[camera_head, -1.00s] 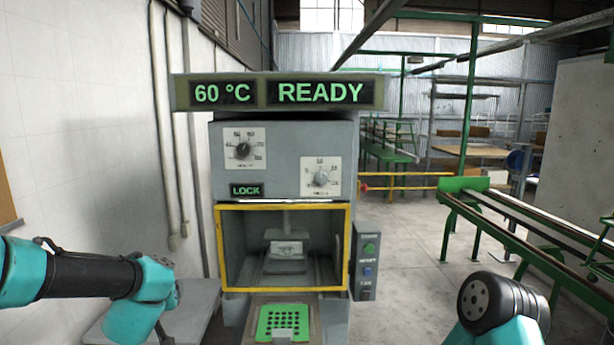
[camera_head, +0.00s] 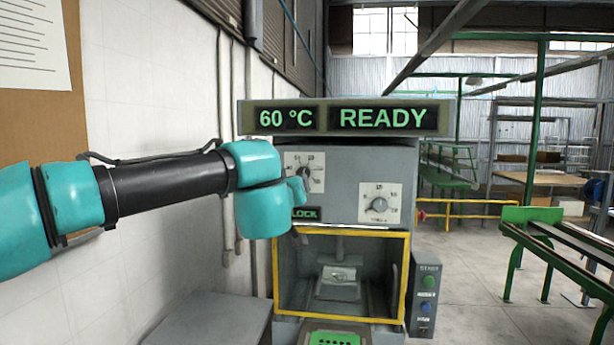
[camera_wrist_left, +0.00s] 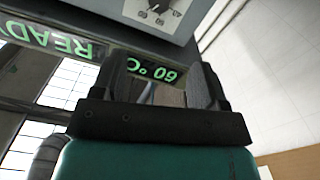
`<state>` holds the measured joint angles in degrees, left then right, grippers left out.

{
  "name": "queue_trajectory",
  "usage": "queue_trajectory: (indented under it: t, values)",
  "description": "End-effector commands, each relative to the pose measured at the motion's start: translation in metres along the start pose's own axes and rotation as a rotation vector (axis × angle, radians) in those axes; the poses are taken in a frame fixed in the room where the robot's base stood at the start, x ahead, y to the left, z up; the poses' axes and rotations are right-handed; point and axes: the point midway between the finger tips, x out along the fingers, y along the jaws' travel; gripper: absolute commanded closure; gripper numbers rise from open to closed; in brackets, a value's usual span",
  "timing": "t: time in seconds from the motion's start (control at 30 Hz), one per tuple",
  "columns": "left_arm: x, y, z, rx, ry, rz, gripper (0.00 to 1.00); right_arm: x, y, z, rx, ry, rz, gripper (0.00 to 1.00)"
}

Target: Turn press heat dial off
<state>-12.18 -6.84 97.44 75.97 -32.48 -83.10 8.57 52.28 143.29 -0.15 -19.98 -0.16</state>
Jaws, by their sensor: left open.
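The press (camera_head: 345,158) stands ahead of me, its sign reading 60 °C and READY. The upper-left dial (camera_head: 305,172) on its front is partly hidden by my left wrist. A second dial (camera_head: 378,204) sits lower right, fully visible. My left arm reaches in front of the press's left side. In the left wrist view, my left gripper (camera_wrist_left: 163,72) is open, with nothing between its fingers. The press's sign (camera_wrist_left: 155,70) appears upside down behind the fingers, and a dial (camera_wrist_left: 155,10) shows at the top edge. My right gripper is not in view.
Below the dials is a yellow-framed press opening (camera_head: 340,232), with a button box (camera_head: 424,298) on its right. A LOCK label (camera_head: 306,214) is close to my left wrist. A white wall (camera_head: 150,90) runs along the left. A green bench (camera_head: 560,240) stands at right.

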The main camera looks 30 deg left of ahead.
Motion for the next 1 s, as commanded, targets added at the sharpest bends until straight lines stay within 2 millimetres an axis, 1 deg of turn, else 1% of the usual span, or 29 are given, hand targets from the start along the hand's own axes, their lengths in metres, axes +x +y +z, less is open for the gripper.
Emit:
queue_trajectory:
  t: [0.17,0.27,1.0]
  values:
    - [0.010,0.000,0.001,0.000,-0.001,0.000,0.33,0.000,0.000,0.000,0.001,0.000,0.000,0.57]
    - [0.022,0.000,0.001,0.001,-0.001,-0.001,0.33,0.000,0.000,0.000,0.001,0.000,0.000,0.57]
    - [0.141,0.000,0.001,0.000,0.000,-0.001,0.33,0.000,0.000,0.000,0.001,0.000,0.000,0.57]
